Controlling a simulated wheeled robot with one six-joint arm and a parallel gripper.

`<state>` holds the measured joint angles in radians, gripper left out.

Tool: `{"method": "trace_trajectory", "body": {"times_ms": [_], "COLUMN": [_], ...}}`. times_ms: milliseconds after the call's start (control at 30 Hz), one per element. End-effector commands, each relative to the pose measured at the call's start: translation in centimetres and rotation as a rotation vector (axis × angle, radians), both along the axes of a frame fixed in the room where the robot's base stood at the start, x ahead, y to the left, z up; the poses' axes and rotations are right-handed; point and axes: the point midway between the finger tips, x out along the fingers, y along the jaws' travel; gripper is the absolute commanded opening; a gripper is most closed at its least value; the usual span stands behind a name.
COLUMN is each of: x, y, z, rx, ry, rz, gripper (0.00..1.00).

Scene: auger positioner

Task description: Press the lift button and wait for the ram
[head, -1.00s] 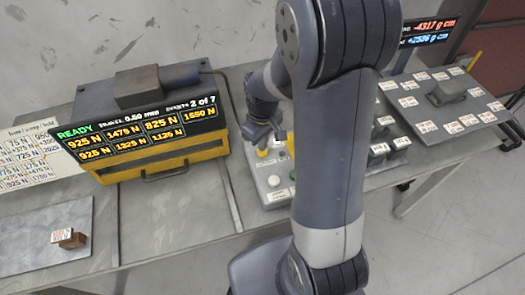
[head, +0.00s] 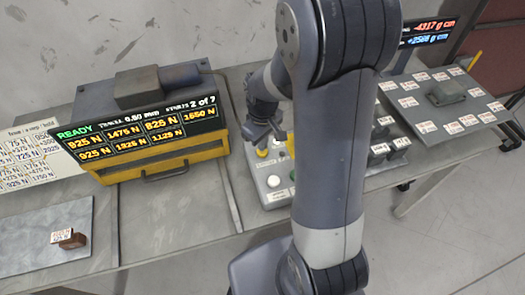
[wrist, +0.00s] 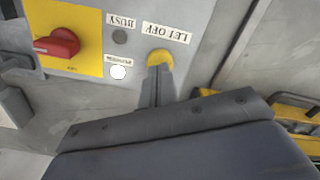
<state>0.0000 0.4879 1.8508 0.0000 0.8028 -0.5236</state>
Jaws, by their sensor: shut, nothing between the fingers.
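My gripper (head: 262,138) is shut and empty, pointing down over the control panel (head: 257,188). In the wrist view its fingertips (wrist: 158,78) are at a yellow round button (wrist: 160,60) beside the label "LET OFF". They overlap its lower part, and I cannot tell whether they touch or press it. A dark "BUSY" lamp (wrist: 120,36) and a white round lamp or button (wrist: 118,72) sit to the left. A button labelled as lift is not readable in either view. The ram cannot be made out. A display (head: 140,130) reads "READY" and "2 of 7".
A red rotary knob (wrist: 58,43) on a yellow plate is near the fingers. A labelled plate (head: 440,100) stands at the right under a second readout (head: 428,38). A small brown block (head: 73,240) lies on a grey plate at the left. My arm hides part of the panel.

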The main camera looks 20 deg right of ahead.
Motion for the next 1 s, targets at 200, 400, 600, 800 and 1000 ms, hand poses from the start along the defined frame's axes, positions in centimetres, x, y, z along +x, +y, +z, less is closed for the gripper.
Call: {"method": "trace_trajectory", "body": {"times_ms": [200,400,600,800,1000], "x": [0.0,0.0,0.0,-0.01,-0.01], "y": [0.0,0.0,0.0,0.0,0.0], "z": [0.0,0.0,-0.1,-0.5,-0.91], "rx": [0.0,0.0,0.0,0.0,0.0], "ry": [0.0,0.0,0.0,0.0,0.0], "rz": [0.0,0.0,0.0,0.0,0.0], "gripper": [0.0,0.0,0.0,0.0,0.0]}}
